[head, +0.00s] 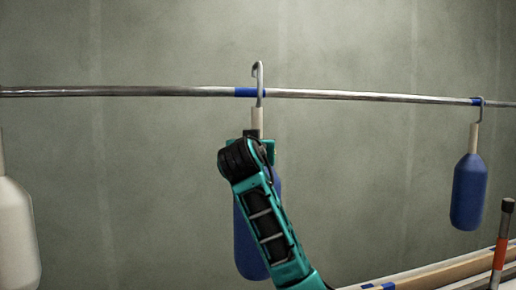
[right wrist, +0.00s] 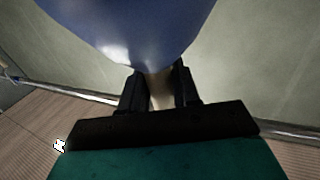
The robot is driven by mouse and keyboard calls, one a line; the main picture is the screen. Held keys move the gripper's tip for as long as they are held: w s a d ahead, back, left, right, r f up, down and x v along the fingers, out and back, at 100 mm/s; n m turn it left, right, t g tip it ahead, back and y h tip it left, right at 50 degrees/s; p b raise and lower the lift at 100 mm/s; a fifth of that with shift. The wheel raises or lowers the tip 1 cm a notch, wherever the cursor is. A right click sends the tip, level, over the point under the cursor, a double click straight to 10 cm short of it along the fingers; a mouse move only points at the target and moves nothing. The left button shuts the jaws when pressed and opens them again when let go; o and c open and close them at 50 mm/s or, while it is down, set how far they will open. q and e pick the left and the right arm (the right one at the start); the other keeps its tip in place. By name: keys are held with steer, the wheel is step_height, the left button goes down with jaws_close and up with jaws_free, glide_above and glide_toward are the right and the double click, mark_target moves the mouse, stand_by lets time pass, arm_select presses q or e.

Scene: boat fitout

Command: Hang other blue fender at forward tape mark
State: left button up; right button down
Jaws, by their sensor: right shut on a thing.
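A blue fender (head: 249,250) hangs upright from its pale neck, with a metal hook (head: 259,75) on top. My right gripper (head: 256,142) is shut on the neck, and my forearm covers part of the body. In the right wrist view, the neck (right wrist: 159,90) sits between the two fingers, next to the blue body (right wrist: 130,25). The hook's shank crosses the rail (head: 180,91) at a blue tape mark (head: 245,92). Its bend and tip show above the rail. The other blue fender (head: 469,192) hangs by its hook near another blue tape mark (head: 475,101). My left gripper is out of view.
A white fender (head: 17,235) is partly visible at the left edge. A post with an orange band (head: 500,252) stands at the lower right beside a wooden edge (head: 430,278). The rail between the two blue fenders is clear.

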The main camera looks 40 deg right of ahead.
steer(key=shift+w+d+r+p, duration=0.1)
steer(key=shift+w+d+p, duration=0.1)
steer(key=shift+w+d, duration=0.4)
steer(key=shift+w+d+r+p, duration=0.15)
steer(key=shift+w+d, duration=0.1)
steer(key=shift+w, duration=0.65)
steer(key=shift+w+d+f+p, duration=0.1)
steer(key=shift+w+d+p, duration=0.1)
steer(key=shift+w+d, duration=0.4)
arm_select(q)
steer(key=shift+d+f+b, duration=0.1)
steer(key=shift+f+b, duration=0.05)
steer(key=shift+b, duration=0.7)
arm_select(e)
steer(key=shift+w+d+f, duration=0.2)
steer(key=shift+w+f, duration=0.4)
steer(key=shift+f, duration=0.2)
steer(key=shift+w+d+f, duration=0.15)
steer(key=shift+w+f, duration=0.4)
steer(key=shift+f, duration=0.25)
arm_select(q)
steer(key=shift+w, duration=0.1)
